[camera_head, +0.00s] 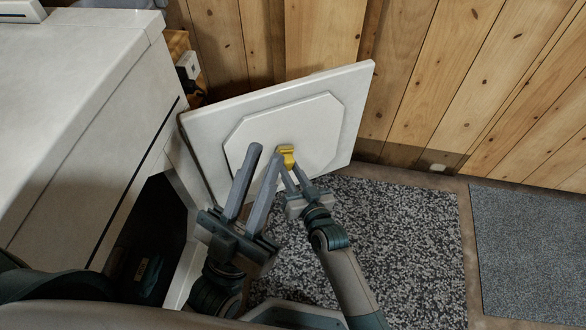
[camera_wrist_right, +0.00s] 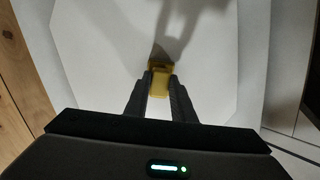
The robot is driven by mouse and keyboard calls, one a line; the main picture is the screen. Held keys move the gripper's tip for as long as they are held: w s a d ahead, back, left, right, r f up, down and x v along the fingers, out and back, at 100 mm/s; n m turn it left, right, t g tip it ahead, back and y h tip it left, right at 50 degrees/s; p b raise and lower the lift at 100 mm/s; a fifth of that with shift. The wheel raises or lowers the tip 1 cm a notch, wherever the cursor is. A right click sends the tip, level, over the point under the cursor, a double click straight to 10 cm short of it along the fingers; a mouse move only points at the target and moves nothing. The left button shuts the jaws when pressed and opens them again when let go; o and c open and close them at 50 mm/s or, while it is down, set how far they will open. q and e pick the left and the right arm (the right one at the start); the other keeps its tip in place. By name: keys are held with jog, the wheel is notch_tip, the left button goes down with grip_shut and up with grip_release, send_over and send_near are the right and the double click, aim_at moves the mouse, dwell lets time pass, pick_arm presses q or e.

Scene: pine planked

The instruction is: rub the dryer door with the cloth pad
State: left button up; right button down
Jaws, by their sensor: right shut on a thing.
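The dryer door (camera_head: 352,98) stands open, a white slab with a raised eight-sided panel (camera_head: 310,118) on the face toward me. The panel also fills much of the right wrist view (camera_wrist_right: 105,50). My right gripper (camera_head: 286,163) is shut on the yellow cloth pad (camera_head: 287,152), which is at the middle of the panel. In the right wrist view the pad (camera_wrist_right: 160,82) sits between the fingertips, against or very close to the panel. My left gripper (camera_head: 266,152) is open and empty, just left of the right gripper and in front of the door.
The white dryer body (camera_head: 75,110) is at the left, its dark opening (camera_head: 145,235) beside the door's hinge side. A plank wall (camera_head: 420,80) stands behind the door. A speckled mat (camera_head: 410,240) lies below, and a grey mat (camera_head: 535,250) lies at the right.

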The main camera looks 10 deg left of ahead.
jog(key=shift+r, duration=0.1)
dwell(0.3)
jog(key=shift+w, duration=0.1)
jog(key=w+d, duration=0.1)
jog(key=d, duration=0.2)
jog(key=shift+w+p, duration=0.35)
jog(key=shift+w+d, duration=0.1)
dwell(0.4)
jog(key=shift+w+d, duration=0.5)
jog(key=shift+d, duration=0.2)
jog(key=shift+w+d, duration=0.45)
jog(key=shift+d, duration=0.2)
jog(key=shift+d, duration=0.1)
